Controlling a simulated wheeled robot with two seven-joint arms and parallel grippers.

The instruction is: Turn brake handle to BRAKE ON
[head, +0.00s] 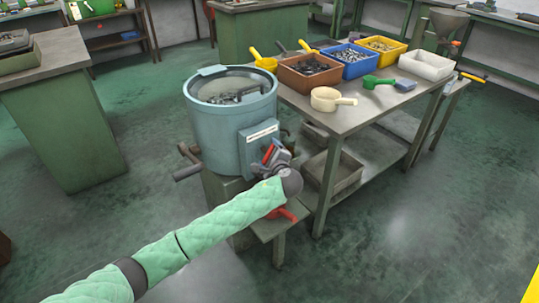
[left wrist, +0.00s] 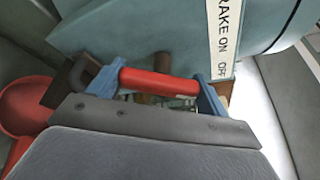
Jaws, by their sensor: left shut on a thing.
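The brake handle has a red grip (head: 267,153) on the front of a blue-grey drum machine (head: 205,128). In the left wrist view the red grip (left wrist: 158,82) lies crosswise between the blue fingers of my left gripper (left wrist: 160,90). The left gripper (head: 275,159) is shut on it in the head view, and partly covers it. A white label (head: 262,133) is above the handle. In the left wrist view the label (left wrist: 225,38) reads "RAKE ON" and "OFF", its start cut off. My right gripper is not in view.
A red bowl-shaped thing (left wrist: 25,112) is below the drum, close to the gripper. A metal table (head: 347,120) to the right holds brown, blue, yellow and white bins and several scoops. A green cabinet (head: 65,135) stands at left. The floor at front right is clear.

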